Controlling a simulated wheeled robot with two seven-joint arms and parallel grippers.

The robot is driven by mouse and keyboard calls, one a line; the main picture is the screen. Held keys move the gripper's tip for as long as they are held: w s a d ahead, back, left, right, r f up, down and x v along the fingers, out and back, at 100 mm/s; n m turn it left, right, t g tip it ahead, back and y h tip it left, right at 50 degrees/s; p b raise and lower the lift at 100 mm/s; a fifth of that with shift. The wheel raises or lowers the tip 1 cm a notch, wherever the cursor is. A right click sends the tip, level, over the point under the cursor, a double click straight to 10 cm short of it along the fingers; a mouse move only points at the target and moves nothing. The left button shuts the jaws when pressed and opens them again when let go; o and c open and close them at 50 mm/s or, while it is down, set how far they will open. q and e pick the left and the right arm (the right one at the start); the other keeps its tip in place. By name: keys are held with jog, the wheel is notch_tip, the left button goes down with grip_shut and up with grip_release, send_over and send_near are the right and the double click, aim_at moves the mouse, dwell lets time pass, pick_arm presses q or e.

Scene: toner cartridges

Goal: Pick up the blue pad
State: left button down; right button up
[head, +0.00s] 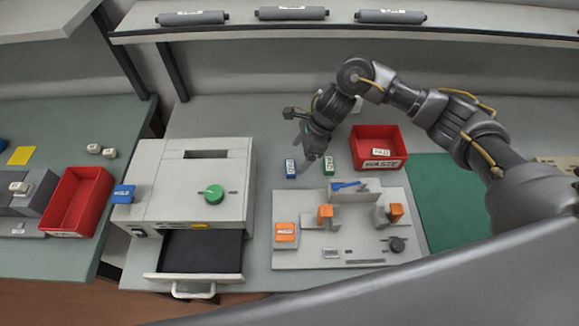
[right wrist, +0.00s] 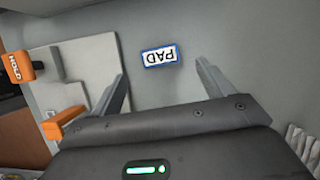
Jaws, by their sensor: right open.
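The blue pad (head: 291,168) is a small block with a white label, lying on the grey table behind the fixture board. In the right wrist view the blue pad (right wrist: 160,57) shows its "PAD" label upside down, beyond the fingertips and between their lines. My right gripper (head: 306,158) is open and empty, above the table close by the blue pad; its two fingers also show in the right wrist view (right wrist: 163,80). A similar green pad (head: 328,165) lies just to the right of the blue one. My left gripper is not in view.
A red waste bin (head: 379,148) stands right of the pads. The grey fixture board (head: 300,255) with orange clamps is in front. A white machine (head: 165,165) with an open drawer (head: 200,252) stands left. A green mat (head: 440,190) lies right.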

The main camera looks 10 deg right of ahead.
aim_at(290, 166)
jog(key=shift+a+f, duration=0.1)
jog(key=shift+f, duration=0.25)
jog(key=p+x, duration=0.2)
jog(key=x, duration=0.2)
jog(key=shift+a+f+p, duration=0.15)
jog(key=shift+f+p, duration=0.05)
jog(key=shift+p, duration=0.1)
jog(key=shift+a+f, duration=0.1)
jog(key=shift+f, duration=0.2)
jog(key=shift+c, duration=0.3)
jog(key=c, duration=1)
